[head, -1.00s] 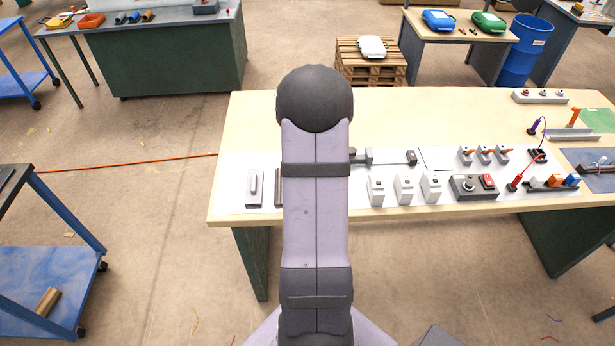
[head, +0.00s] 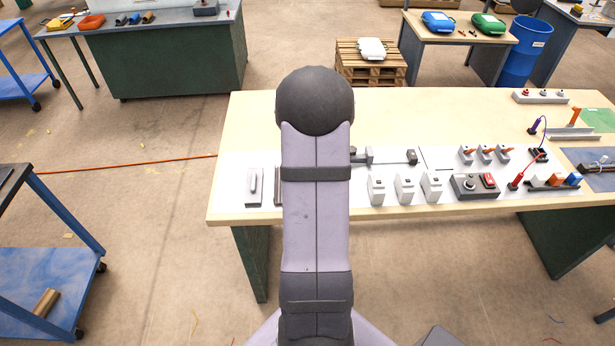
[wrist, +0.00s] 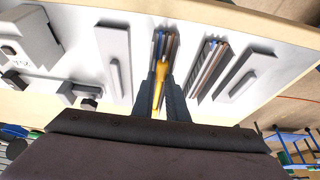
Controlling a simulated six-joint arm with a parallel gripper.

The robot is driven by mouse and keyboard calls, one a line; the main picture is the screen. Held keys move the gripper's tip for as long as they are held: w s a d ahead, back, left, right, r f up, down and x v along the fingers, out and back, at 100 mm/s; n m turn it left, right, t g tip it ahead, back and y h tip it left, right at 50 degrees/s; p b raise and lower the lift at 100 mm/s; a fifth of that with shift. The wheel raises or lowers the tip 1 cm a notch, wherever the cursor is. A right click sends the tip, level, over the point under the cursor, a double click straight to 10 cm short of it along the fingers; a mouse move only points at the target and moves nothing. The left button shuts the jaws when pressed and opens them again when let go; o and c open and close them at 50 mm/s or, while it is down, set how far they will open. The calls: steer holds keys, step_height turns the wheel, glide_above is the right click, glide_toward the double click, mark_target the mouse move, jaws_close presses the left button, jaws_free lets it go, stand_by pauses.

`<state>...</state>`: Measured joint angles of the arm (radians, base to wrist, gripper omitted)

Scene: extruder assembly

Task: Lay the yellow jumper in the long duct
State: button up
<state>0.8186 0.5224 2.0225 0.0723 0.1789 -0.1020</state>
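My gripper (wrist: 163,97) shows in the wrist view with its two dark fingers close together on the yellow jumper (wrist: 160,74). The jumper's upper end overlaps a grey duct (wrist: 155,52) that has several coloured wires in it. I cannot tell whether the jumper touches the duct or is above it. A second wire-filled duct (wrist: 196,88) lies to the right. Which duct is longer is unclear, as my fingers hide part of the first. In the head view my arm hides the gripper and jumper; a dark duct edge (head: 278,186) shows beside it.
Flat grey pieces with raised bars lie on both sides of the ducts, left (wrist: 116,62) and right (wrist: 246,76). White blocks (head: 376,189) and a grey control box (head: 474,187) stand right of my arm in the head view. The table's back left is clear.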

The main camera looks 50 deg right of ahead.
steer(key=shift+o, duration=0.4)
steer(key=shift+s+a, duration=0.35)
steer(key=shift+s, duration=0.1)
steer(key=b+v, duration=0.1)
steer(key=v, duration=0.6)
steer(key=shift+w+d, duration=0.25)
steer(key=shift+w, duration=0.05)
steer(key=shift+r, duration=0.15)
steer(key=s+a+f+g+y, duration=0.3)
steer(key=s+a+f+y, duration=0.15)
steer(key=s+a, duration=0.65)
steer(key=w+a+r+n+h, duration=0.1)
steer(key=a+n, duration=0.4)
steer(key=a, duration=0.6)
steer(key=w+a+r+n, duration=0.2)
steer(key=a+n, duration=0.2)
steer(key=a, duration=0.6)
step_height(320, 180, down, 39)
steer(key=b, duration=3.8)
steer(key=shift+s+b, duration=0.2)
steer(key=shift+b, duration=0.1)
